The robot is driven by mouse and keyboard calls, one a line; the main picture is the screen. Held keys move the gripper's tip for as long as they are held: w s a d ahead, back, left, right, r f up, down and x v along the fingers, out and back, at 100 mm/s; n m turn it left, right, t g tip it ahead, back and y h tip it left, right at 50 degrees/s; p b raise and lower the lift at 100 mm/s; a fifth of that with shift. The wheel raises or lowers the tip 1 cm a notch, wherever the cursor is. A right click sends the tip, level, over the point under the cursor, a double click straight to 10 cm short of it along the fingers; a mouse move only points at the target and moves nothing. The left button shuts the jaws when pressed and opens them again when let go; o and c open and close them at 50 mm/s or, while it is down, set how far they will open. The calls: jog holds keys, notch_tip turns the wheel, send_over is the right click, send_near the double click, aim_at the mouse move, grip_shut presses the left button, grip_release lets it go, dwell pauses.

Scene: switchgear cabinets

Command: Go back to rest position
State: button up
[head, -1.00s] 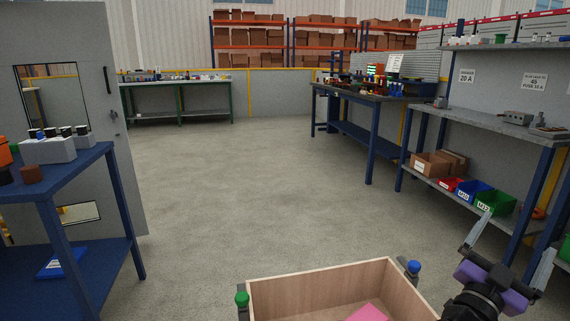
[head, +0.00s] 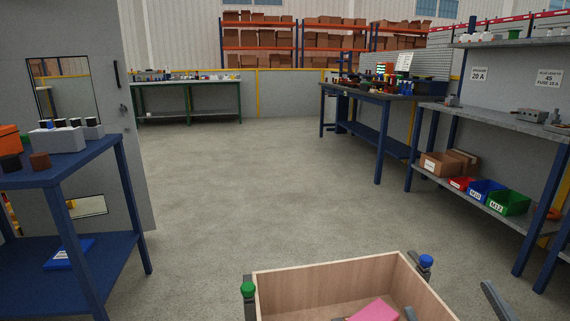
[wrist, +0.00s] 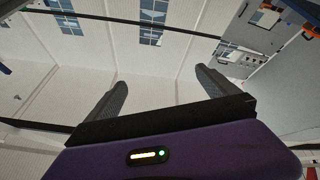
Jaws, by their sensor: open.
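My gripper (wrist: 162,88) shows in the wrist view with its two dark fingers wide apart. Nothing is between them, and the wall and windows show past them. In the head view my gripper (head: 446,296) is at the bottom right edge. Only parts of its grey fingers show there, near the right side of a wooden box (head: 325,275); the rest is out of frame. A pink thing (head: 375,311) lies in the box.
A blue table (head: 75,170) stands close on the left beside a grey cabinet (head: 135,130). Shelves with a red bin (head: 461,184), a blue bin (head: 487,190) and a green bin (head: 508,202) are on the right. The middle floor is clear.

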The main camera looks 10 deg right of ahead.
jog(key=s+a+f+m+g+b, duration=0.2)
jog(key=s+a+f+g, duration=0.25)
jog(key=s+f, duration=0.75)
jog(key=s+a+f+m+g+b, duration=0.2)
jog(key=s+a+f+m+g, duration=0.3)
jog(key=s+f, duration=0.65)
notch_tip(320, 180, up, 31)
jog(key=s+n+p, duration=0.1)
jog(key=n+p, duration=0.1)
jog(key=p, duration=2.8)
jog(key=shift+a+r+t, duration=0.2)
jog(key=shift+a+t, duration=0.15)
jog(key=shift+s, duration=0.1)
